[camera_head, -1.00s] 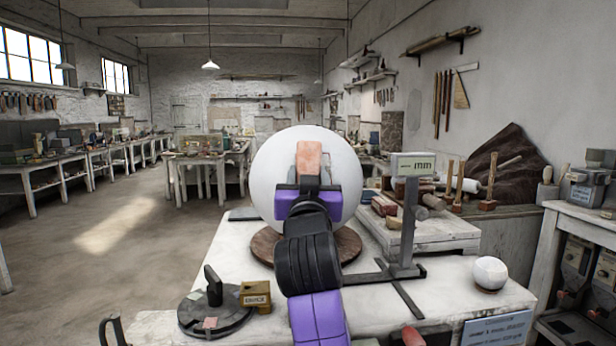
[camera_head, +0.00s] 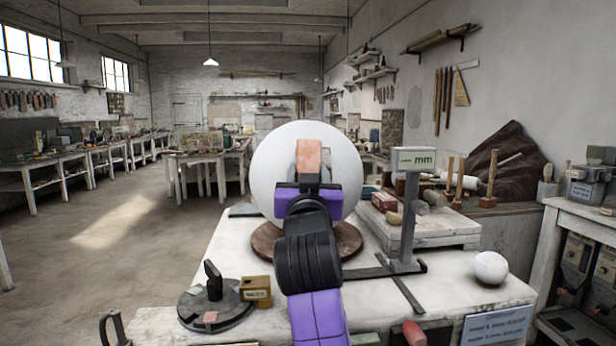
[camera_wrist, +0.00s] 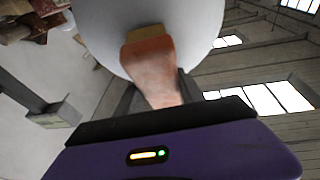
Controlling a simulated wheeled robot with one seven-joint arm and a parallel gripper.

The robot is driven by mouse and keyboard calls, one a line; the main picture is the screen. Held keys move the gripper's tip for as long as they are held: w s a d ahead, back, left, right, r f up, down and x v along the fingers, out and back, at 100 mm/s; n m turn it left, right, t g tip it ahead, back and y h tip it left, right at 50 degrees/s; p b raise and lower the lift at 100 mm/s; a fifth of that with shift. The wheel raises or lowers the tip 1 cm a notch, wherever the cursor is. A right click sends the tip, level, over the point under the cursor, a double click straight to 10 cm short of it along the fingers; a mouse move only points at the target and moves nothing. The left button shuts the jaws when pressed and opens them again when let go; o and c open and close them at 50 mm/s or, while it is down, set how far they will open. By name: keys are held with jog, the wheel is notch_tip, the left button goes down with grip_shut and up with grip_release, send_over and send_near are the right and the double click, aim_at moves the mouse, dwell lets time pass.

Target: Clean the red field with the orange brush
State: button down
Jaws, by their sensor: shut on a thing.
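A large white plaster sphere (camera_head: 275,165) stands on a round brown wooden base (camera_head: 264,243) on the white worktable. My gripper (camera_head: 308,186) is in front of the sphere, shut on the orange brush (camera_head: 309,155). In the wrist view, the brush's orange handle (camera_wrist: 153,75) sits between the two dark fingers, and its tan bristle end (camera_wrist: 148,33) is at the sphere's surface (camera_wrist: 95,25); I cannot tell whether it presses on it. No red field shows on the visible part of the sphere. The area behind the brush and gripper is hidden.
A measuring stand marked "mm" (camera_head: 408,200) rises close to the right of the sphere. A small white ball (camera_head: 490,268) lies at the table's right. A dark round plate (camera_head: 216,314) with an upright piece and a brass-coloured block (camera_head: 256,289) are at front left.

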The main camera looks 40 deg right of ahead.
aim_at(309, 162)
jog(key=shift+w+d+r+p, duration=0.2)
jog(key=shift+r+p, duration=0.3)
jog(key=shift+r, duration=0.3)
jog(key=shift+w+d+r+p, duration=0.15)
jog(key=shift+r+p, duration=0.3)
jog(key=shift+r, duration=0.35)
jog(key=shift+f, duration=0.15)
jog(key=shift+s+a+f+b, duration=0.15)
jog(key=shift+f+b, duration=0.45)
jog(key=shift+f, duration=0.1)
jog(key=shift+s+a+f+b, duration=0.15)
jog(key=shift+a+f+b, duration=0.05)
jog(key=shift+f+b, duration=0.45)
jog(key=shift+s+a+f+b, duration=0.15)
jog(key=shift+f+b, duration=0.4)
jog(key=shift+f, duration=0.15)
jog(key=shift+w+d+r+p, duration=0.15)
jog(key=shift+d+r+p, duration=0.05)
jog(key=shift+r+p, duration=0.45)
jog(key=shift+w+d+r+p, duration=0.15)
jog(key=shift+r+p, duration=0.3)
jog(key=shift+r, duration=0.35)
jog(key=shift+w+d+r+p, duration=0.15)
jog(key=shift+d+r+p, duration=0.05)
jog(key=shift+r+p, duration=0.45)
